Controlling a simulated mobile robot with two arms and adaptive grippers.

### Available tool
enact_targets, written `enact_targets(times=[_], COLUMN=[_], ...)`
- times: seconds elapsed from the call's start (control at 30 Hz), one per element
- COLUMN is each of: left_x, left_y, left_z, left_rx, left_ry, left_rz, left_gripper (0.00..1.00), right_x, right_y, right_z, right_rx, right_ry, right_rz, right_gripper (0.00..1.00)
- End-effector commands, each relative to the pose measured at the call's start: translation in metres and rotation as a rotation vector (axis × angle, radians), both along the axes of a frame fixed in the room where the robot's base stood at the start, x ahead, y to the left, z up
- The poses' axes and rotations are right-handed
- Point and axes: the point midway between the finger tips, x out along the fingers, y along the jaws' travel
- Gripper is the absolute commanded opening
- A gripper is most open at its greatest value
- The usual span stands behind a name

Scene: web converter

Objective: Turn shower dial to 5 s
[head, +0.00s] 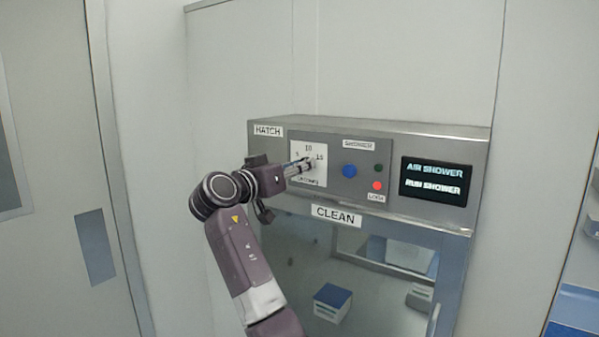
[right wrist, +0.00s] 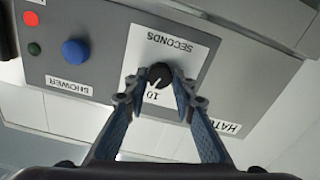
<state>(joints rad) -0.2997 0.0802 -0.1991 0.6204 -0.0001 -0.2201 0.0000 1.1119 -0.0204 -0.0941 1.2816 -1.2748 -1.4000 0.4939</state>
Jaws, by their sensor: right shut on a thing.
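The shower dial is a small black knob (right wrist: 160,72) on a white plate (head: 320,178) marked 5, 10, 15 and SECONDS. The right wrist view shows the plate upside down. A white line on the knob points roughly toward the 10. My right gripper (head: 303,165) reaches the plate from the left in the head view and hides the knob there. In the right wrist view its fingers (right wrist: 161,83) are shut on the knob, one on each side. My left gripper is not in view.
Right of the plate are a blue button (head: 349,171), a green light (head: 378,168) and a red light (head: 377,185). A black screen (head: 434,181) reads AIR SHOWER, RUN SHOWER. Below is a glass hatch marked CLEAN (head: 336,215), with a blue-topped box (head: 332,301) behind it.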

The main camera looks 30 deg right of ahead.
Motion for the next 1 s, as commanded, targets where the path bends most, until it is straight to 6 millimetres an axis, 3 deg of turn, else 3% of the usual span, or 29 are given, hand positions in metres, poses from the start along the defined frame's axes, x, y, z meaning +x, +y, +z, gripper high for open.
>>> enact_targets(times=[0.47, 1.0], left_x=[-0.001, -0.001], left_y=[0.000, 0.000], left_z=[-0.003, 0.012], left_rx=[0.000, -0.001], left_ry=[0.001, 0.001], left_rz=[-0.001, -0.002], left_gripper=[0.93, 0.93], right_x=[0.001, 0.001], right_y=[0.001, 0.001], right_z=[0.001, 0.002], right_rx=[-0.175, -0.371], right_ry=[0.419, 0.892], right_rz=[0.000, 0.001], right_gripper=[0.00, 0.00])
